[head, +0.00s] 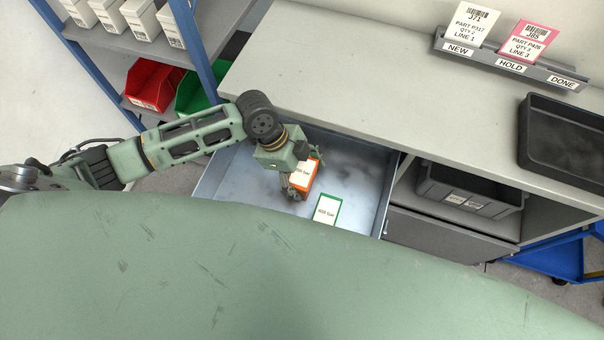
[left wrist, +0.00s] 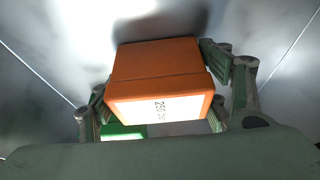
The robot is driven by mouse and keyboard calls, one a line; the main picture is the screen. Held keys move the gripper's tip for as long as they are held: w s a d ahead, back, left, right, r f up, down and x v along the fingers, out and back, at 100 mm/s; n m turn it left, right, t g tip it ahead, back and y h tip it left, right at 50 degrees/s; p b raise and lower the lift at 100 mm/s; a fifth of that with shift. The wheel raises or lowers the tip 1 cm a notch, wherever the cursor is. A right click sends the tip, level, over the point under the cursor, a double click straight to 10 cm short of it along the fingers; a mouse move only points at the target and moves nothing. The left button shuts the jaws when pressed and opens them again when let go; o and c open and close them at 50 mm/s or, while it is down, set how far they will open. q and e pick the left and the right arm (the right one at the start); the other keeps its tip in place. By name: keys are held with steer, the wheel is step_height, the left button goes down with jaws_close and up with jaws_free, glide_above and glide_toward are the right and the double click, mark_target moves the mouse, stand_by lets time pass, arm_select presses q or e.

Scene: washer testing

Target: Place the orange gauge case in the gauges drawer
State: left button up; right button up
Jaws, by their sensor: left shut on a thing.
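The orange gauge case (head: 306,176) with a white label is held by my left gripper (head: 292,182), inside or just above the open grey drawer (head: 232,172). In the left wrist view, the orange case (left wrist: 158,75) sits between the two fingers of my left gripper (left wrist: 160,95), and its label reads about 250 bar. A shadow lies on the drawer floor beyond it. I cannot tell whether the case touches the floor. A green case (head: 327,210) with a white label lies in the drawer near the orange one; part of it also shows in the left wrist view (left wrist: 124,131). My right gripper is not in view.
The grey worktop (head: 365,95) overhangs the back of the drawer. It carries a card rack (head: 510,62) and a black tray (head: 565,143). A dark bin (head: 468,190) sits on the shelf to the right. Red (head: 152,86) and green (head: 196,92) bins stand on the left shelving.

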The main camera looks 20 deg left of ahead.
arm_select(q)
steer(key=o, duration=1.4)
steer(key=shift+f, duration=0.1)
steer(key=shift+c, duration=0.2)
steer(key=v, duration=1.2)
